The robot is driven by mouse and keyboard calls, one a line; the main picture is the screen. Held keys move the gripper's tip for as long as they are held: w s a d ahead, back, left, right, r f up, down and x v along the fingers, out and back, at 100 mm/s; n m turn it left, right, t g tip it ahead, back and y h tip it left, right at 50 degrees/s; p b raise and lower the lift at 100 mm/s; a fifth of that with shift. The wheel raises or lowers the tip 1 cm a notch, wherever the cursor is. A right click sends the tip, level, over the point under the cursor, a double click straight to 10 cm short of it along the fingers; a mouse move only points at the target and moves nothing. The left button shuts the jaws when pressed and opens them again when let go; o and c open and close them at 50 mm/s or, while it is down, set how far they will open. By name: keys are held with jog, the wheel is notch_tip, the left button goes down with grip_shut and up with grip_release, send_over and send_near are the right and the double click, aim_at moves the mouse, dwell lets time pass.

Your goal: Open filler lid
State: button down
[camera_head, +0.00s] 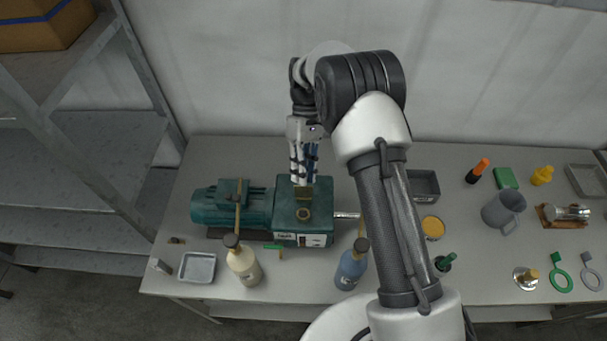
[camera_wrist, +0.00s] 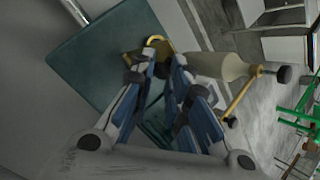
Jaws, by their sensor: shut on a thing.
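A green gearbox (camera_head: 320,200) stands on the bench, joined to a green motor at its left. Its top carries a round brass filler opening (camera_head: 303,214), showing as a dark hole in a brass rim. The brass filler lid (camera_head: 304,193) stands up from the top just behind the opening. My gripper (camera_head: 304,183) comes down from above, its fingers shut on the lid. In the wrist view, my gripper (camera_wrist: 154,72) has the lid between its fingertips, close to the brass rim (camera_wrist: 158,41). The fingers partly hide the lid.
A cream bottle (camera_head: 243,264) and a blue bottle (camera_head: 351,267) stand in front of the gearbox. A metal tray (camera_head: 197,267) lies front left. A grey jug (camera_head: 503,210) and smaller items stand to the right. A wall is behind the bench.

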jog(key=shift+w+d+f, duration=0.15)
jog(key=shift+f, duration=0.3)
jog(key=shift+w+d+f, duration=0.1)
jog(key=shift+f, duration=0.3)
jog(key=c, duration=2)
grip_release()
jog(key=o, duration=0.4)
jog(key=shift+w+d+f, duration=0.1)
jog(key=shift+w+d, duration=0.1)
jog(key=shift+o, duration=0.4)
jog(key=shift+a, duration=0.2)
jog(key=v, duration=1.2)
jog(key=shift+a, duration=0.35)
jog(key=shift+w+r, duration=0.1)
jog(key=shift+r, duration=0.1)
